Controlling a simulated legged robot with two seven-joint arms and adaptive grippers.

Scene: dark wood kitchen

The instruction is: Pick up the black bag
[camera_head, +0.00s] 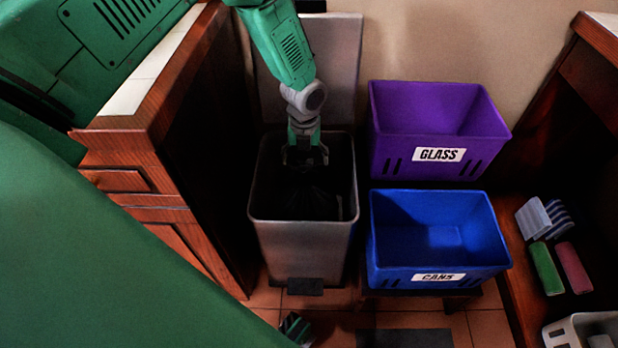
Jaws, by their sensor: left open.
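The black bag (315,200) is inside the open grey metal bin (300,240), dark and hard to make out against the bin's shadowed inside. My left gripper (305,160) reaches down from the top into the mouth of the bin. Its fingers are apart and point down, over the back part of the bag. I cannot tell whether the fingertips touch the bag.
A purple GLASS crate (440,120) and a blue CANS crate (435,240) stand right of the bin, both looking empty. A wooden cabinet (165,130) is close on the left. A wooden counter on the right holds green and red sponge-like blocks (546,268).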

